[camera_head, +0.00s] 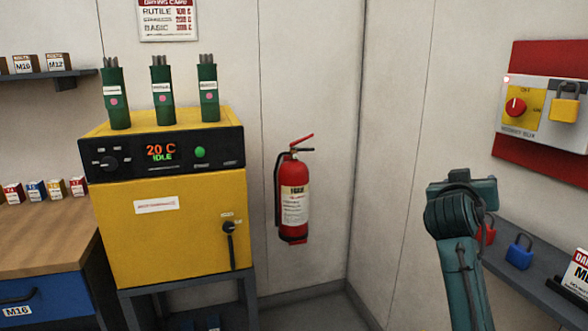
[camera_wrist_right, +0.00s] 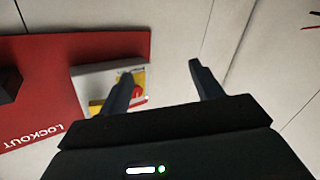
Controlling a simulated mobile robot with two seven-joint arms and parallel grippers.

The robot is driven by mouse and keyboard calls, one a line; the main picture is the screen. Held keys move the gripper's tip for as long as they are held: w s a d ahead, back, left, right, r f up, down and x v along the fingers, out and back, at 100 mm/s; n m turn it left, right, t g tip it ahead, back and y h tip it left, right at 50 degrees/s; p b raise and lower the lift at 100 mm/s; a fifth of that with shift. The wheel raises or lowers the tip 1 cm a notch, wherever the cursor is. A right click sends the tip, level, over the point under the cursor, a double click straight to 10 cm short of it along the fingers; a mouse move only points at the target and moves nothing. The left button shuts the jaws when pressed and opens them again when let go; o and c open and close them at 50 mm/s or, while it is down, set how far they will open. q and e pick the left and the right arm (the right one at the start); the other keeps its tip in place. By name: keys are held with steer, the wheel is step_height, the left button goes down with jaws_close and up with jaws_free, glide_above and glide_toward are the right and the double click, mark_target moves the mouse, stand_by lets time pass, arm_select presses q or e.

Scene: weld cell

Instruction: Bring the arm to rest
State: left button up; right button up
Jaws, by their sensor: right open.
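My right arm (camera_head: 462,245) rises at the lower right of the head view, in front of the right wall and the grey shelf. Its fingers cannot be made out there. In the right wrist view my right gripper (camera_wrist_right: 160,74) is open, with two dark fingers spread apart and nothing seen between them. The red lockout board (camera_wrist_right: 95,48) lies beyond the fingers, and the left finger partly covers its grey switch panel (camera_wrist_right: 88,80). My left gripper is in neither view.
A yellow oven (camera_head: 170,225) carries several green canisters. A fire extinguisher (camera_head: 294,200) hangs beside it. A yellow padlock (camera_head: 564,104) hangs on the switch panel beside a red knob (camera_head: 515,107). A blue padlock (camera_head: 519,252) is at the grey shelf (camera_head: 535,287), close to my arm.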

steer(key=s+a+f+n+y+p, duration=0.1)
steer(key=s+a+f+n+y, duration=0.15)
steer(key=f, duration=0.55)
steer(key=s+a+f+n+y+p, duration=0.1)
steer(key=s+a+f+n+y, duration=0.2)
steer(key=f, duration=0.4)
steer(key=s+a+f+n+y+p, duration=0.1)
steer(key=s+a+f+y, duration=0.1)
steer(key=a+f, duration=0.45)
arm_select(q)
steer(key=shift+s+a+r+g+y+p, duration=0.15)
steer(key=shift+a+r+y+p, duration=0.1)
steer(key=shift+a+r+p, duration=0.25)
steer(key=shift+s+a+r+g+y+p, duration=0.15)
steer(key=shift+a+r+y+p, duration=0.1)
steer(key=shift+r+p, duration=0.3)
arm_select(e)
steer(key=s+a+f+g+y, duration=0.1)
steer(key=s+a+f+y, duration=0.2)
steer(key=s+f, duration=0.4)
steer(key=s+a+f+g+y, duration=0.1)
steer(key=s+a+f+y, duration=0.2)
steer(key=s, duration=1.3)
step_height(320, 180, down, 5)
steer(key=a, duration=0.2)
steer(key=shift+a+r+g, duration=0.2)
steer(key=shift+a+g, duration=0.1)
steer(key=shift+a, duration=0.1)
